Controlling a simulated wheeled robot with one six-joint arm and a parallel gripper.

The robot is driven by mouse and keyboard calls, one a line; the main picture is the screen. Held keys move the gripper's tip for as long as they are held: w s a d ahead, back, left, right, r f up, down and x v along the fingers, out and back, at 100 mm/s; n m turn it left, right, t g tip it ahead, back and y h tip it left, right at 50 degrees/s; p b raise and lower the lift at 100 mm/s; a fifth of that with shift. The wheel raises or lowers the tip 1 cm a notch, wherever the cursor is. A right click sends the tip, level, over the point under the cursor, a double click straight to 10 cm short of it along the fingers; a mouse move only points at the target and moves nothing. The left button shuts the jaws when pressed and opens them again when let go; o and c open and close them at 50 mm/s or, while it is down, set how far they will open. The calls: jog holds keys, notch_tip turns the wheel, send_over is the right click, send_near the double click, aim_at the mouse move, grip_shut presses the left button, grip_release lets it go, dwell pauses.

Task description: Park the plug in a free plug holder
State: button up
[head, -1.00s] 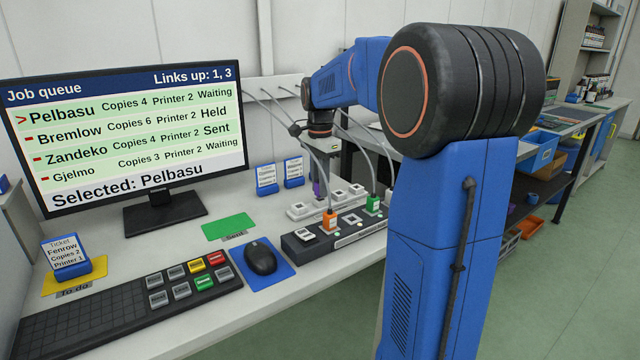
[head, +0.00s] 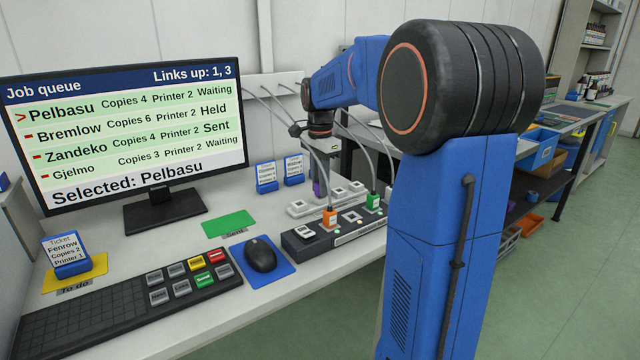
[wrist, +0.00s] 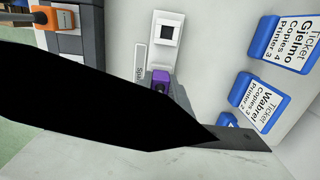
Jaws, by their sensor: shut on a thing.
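My gripper (head: 319,176) points down behind the dark socket strip, shut on the purple plug (head: 318,189), which is partly hidden. In the wrist view the purple plug (wrist: 160,84) shows beside the white holder block (wrist: 165,48) with a free square holder. A large black shape hides much of that view, and I cannot tell whether the plug is seated. In the head view the white holder block (head: 298,209) has several pale square holders. An orange plug (head: 329,217) and a green plug (head: 373,203) stand in the dark socket strip (head: 296,246).
Grey cables hang from a wall rail (head: 275,86) around my arm. Two blue ticket stands (head: 267,187) (head: 294,180) are left of the holder block. The monitor (head: 120,130), keyboard (head: 120,307) and mouse (head: 261,255) occupy the left desk. A green mat (head: 229,224) lies empty.

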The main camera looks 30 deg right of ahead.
jog(key=shift+f, duration=0.15)
dwell(0.6)
jog(key=o, duration=1.5)
jog(key=shift+r, duration=4.05)
